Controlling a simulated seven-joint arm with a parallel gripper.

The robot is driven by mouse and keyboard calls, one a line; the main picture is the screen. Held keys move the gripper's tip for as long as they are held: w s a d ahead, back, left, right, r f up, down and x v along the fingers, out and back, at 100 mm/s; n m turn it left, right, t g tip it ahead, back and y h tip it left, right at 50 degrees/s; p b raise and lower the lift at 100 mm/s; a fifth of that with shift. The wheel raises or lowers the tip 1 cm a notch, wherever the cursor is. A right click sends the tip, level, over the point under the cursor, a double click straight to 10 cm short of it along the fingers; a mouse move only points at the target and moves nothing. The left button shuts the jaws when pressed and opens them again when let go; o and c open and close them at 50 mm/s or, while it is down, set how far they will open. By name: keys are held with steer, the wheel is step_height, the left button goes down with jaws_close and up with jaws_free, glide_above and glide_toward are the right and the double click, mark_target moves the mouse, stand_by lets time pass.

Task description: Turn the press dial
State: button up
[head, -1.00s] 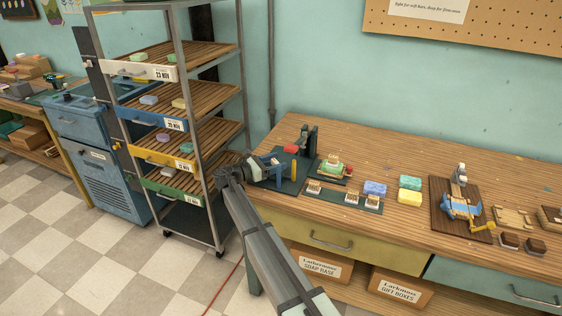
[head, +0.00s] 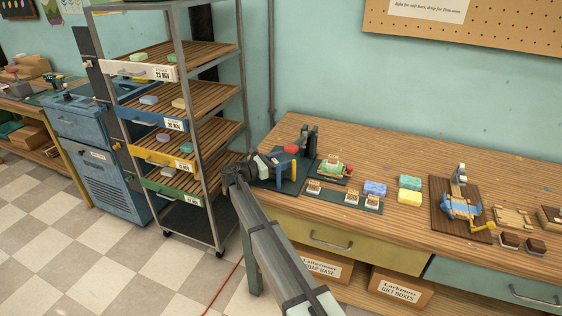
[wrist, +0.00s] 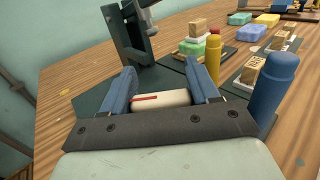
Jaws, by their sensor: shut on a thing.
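The press (head: 310,141) is a dark green upright stand on a dark base plate at the left end of the bench. It also shows in the wrist view (wrist: 130,32). The dial (wrist: 160,99) is cream-white with a red line on it, and sits low between my blue fingers. My gripper (wrist: 160,70) is shut on the dial, with a finger on each side. In the head view my gripper (head: 285,166) is at the front left of the press, and the dial cannot be made out there.
A yellow post (wrist: 213,60) and a thick blue post (wrist: 274,88) stand close to the right of my fingers. Stamps (head: 351,197) and blue and yellow blocks (head: 410,189) lie farther right. A rack (head: 184,120) stands at the left.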

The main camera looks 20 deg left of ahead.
steer(key=c, duration=0.4)
steer(key=shift+c, duration=0.2)
steer(key=shift+n+t+y, duration=0.3)
steer(key=shift+y, duration=0.1)
steer(key=shift+s+n+t+y, duration=0.1)
steer(key=shift+n+t+y, duration=0.45)
steer(key=shift+y, duration=0.25)
steer(key=n+y, duration=0.1)
steer(key=n+t+y, duration=0.1)
steer(key=y, duration=0.1)
steer(key=n+t+y, duration=0.1)
steer(key=shift+a+n+y, duration=0.25)
steer(key=shift+a+y, duration=0.05)
steer(key=shift+y, duration=0.1)
steer(key=n+y, duration=0.2)
steer(key=y, duration=0.1)
steer(key=a+n+y, duration=0.1)
steer(key=n+y, duration=0.1)
steer(key=y, duration=0.1)
steer(key=shift+y, duration=0.3)
steer(key=shift+a+n+g+y, duration=0.15)
steer(key=shift+n+y, duration=0.5)
steer(key=shift+y, duration=0.25)
steer(key=shift+a+n+g+y, duration=0.1)
steer(key=shift+a+n+y, duration=0.05)
steer(key=shift+n+y, duration=0.65)
steer(key=shift+a+y, duration=0.1)
steer(key=shift+y, duration=0.3)
steer(key=o, duration=1.1)
